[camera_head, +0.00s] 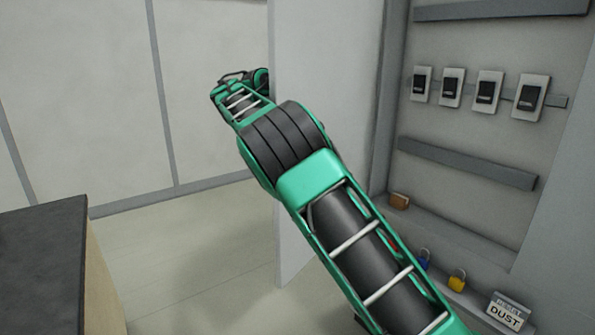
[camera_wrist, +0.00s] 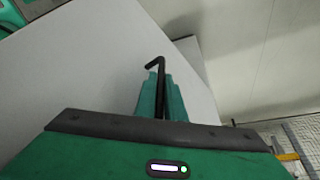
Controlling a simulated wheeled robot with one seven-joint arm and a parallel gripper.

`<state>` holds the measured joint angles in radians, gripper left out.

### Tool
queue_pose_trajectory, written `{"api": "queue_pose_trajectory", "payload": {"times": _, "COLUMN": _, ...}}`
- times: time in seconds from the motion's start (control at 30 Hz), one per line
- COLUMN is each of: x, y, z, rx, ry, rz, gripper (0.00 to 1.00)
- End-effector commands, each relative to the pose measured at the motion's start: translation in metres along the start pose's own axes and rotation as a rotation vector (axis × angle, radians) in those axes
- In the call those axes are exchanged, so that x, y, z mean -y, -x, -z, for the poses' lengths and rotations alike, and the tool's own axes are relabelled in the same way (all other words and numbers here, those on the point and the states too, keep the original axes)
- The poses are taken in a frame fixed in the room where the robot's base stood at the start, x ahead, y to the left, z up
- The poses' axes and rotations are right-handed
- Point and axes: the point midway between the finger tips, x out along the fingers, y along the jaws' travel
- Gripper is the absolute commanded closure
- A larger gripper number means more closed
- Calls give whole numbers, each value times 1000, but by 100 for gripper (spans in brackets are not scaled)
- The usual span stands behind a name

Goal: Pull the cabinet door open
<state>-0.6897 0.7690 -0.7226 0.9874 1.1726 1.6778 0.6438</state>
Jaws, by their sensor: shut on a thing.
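The cabinet door (camera_head: 325,60) is a pale grey panel standing swung open, edge towards the left, beside the cabinet (camera_head: 470,140), whose inside shows on the right. The door's face also fills the left of the wrist view (camera_wrist: 85,75). A black bent door handle (camera_wrist: 156,63) stands between the green fingers of my gripper (camera_wrist: 160,92), which is shut on it. In the head view my gripper (camera_head: 258,80) is at the door's left edge, with its fingertips and the handle hidden or too small to tell. My arm crosses in front of the door's lower part.
Several switches (camera_head: 485,90) hang on a rail inside the cabinet. Its ledge holds a brown block (camera_head: 399,201), a blue padlock (camera_head: 424,259), a yellow padlock (camera_head: 457,280) and a DUST sign (camera_head: 508,311). A dark-topped table (camera_head: 40,260) stands at left. Floor (camera_head: 190,250) between is clear.

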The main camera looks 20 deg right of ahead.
Motion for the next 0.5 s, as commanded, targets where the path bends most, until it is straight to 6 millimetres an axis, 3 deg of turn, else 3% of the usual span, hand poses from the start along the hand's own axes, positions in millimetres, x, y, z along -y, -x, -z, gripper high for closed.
{"api": "queue_pose_trajectory", "payload": {"times": 0.03, "x": 2, "y": -1, "z": 5, "rx": -7, "ry": -4, "rz": 3, "gripper": 84}}
{"api": "queue_pose_trajectory", "payload": {"times": 0.1, "x": 1, "y": 0, "z": 4, "rx": -7, "ry": -4, "rz": 3, "gripper": 72}}
{"api": "queue_pose_trajectory", "payload": {"times": 0.5, "x": 2, "y": 7, "z": 2, "rx": -3, "ry": -3, "rz": 6, "gripper": 72}}
